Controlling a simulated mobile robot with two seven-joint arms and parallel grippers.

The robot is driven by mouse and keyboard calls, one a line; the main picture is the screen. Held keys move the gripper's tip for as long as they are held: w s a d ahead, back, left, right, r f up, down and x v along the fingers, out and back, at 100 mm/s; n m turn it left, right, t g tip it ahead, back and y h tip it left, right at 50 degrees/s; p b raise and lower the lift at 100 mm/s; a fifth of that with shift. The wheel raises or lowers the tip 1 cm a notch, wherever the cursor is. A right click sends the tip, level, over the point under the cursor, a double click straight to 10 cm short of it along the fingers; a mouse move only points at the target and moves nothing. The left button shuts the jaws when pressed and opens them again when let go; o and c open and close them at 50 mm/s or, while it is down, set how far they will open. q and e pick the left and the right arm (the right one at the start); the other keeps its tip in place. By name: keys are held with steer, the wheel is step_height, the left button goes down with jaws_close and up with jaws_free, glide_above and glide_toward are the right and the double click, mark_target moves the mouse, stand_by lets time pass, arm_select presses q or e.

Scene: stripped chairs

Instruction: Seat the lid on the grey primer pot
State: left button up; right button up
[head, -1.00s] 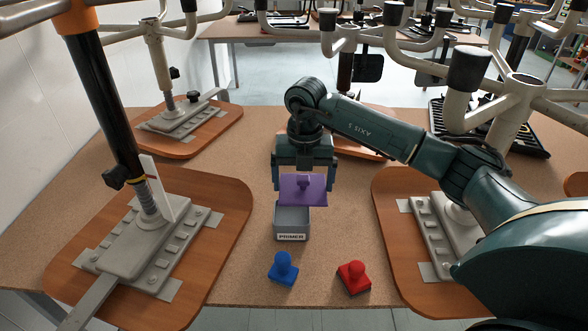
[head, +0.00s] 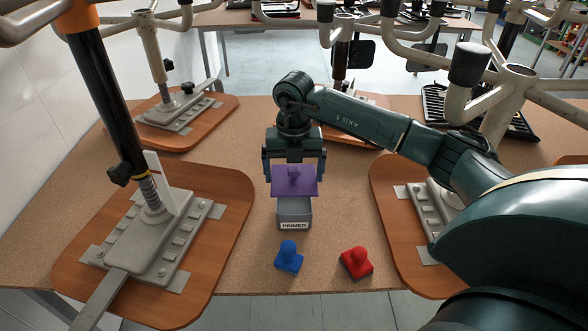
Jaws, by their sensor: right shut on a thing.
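The grey primer pot (head: 294,213) stands on the cork-coloured table with its "PRIMER" label facing me. A purple square lid with a knob (head: 280,187) is just above and behind the pot's front, covering much of its opening in my view. My right gripper (head: 294,168) is shut on the lid's knob. The lid seems to hang above the rim; the exact gap cannot be told from here. My left gripper is not in view.
A blue knobbed lid (head: 288,260) and a red knobbed lid (head: 356,264) lie in front of the pot. Stripped chair bases on wooden boards stand at left (head: 215,215) and right (head: 385,210). Clear table lies around the pot.

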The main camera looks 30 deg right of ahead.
mark_target(294, 204)
steer(key=shift+f+b, duration=0.45)
steer(key=shift+f, duration=0.45)
step_height(294, 204, down, 2)
steer(key=shift+f+b, duration=0.2)
steer(key=shift+b, duration=0.6)
steer(key=shift+f, duration=0.45)
arm_select(q)
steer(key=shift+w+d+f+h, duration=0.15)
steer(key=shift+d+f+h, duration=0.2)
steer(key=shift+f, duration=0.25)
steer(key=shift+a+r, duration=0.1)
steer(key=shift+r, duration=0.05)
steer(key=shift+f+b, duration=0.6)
steer(key=shift+b, duration=0.1)
arm_select(e)
steer(key=shift+f, duration=0.85)
steer(key=o, duration=0.6)
steer(key=shift+o, duration=0.2)
